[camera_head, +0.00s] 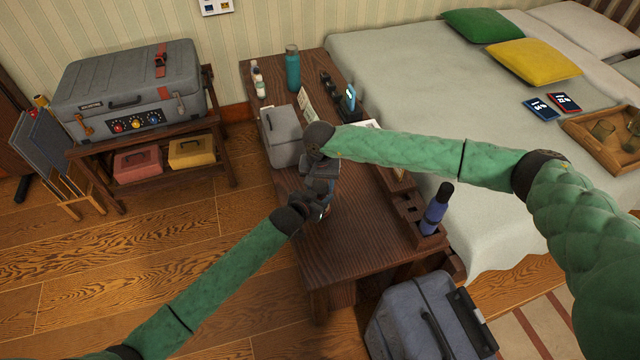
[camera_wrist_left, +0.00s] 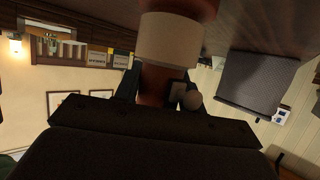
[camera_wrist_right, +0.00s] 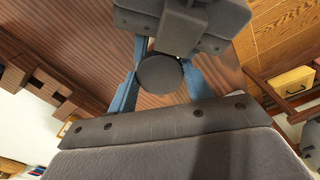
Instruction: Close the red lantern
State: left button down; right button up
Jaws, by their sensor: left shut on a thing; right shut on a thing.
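The red lantern (camera_wrist_left: 160,78) shows in the left wrist view as a reddish body with a cream band (camera_wrist_left: 168,40) and a small grey knob at its side. My left gripper (camera_wrist_left: 155,88) is shut on the reddish part. In the right wrist view, my right gripper (camera_wrist_right: 160,82) has its blue fingers shut on a dark round cap (camera_wrist_right: 160,73), apparently the lantern's end. My left gripper's dark body is right beside it. In the head view, the left gripper (camera_head: 318,205) and right gripper (camera_head: 322,188) meet above the wooden table, and they hide nearly all of the lantern.
The wooden table (camera_head: 340,262) is bare at its near end. A grey case (camera_head: 285,135), a teal bottle (camera_head: 292,68) and a purple bottle (camera_head: 434,212) stand on it. The bed (camera_head: 420,90) lies right, a grey suitcase (camera_head: 415,315) in front.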

jog(key=m, duration=1.2)
jog(key=shift+m, duration=0.4)
jog(key=o, duration=1.1)
jog(key=shift+r, duration=2.2)
jog(key=shift+c, duration=0.4)
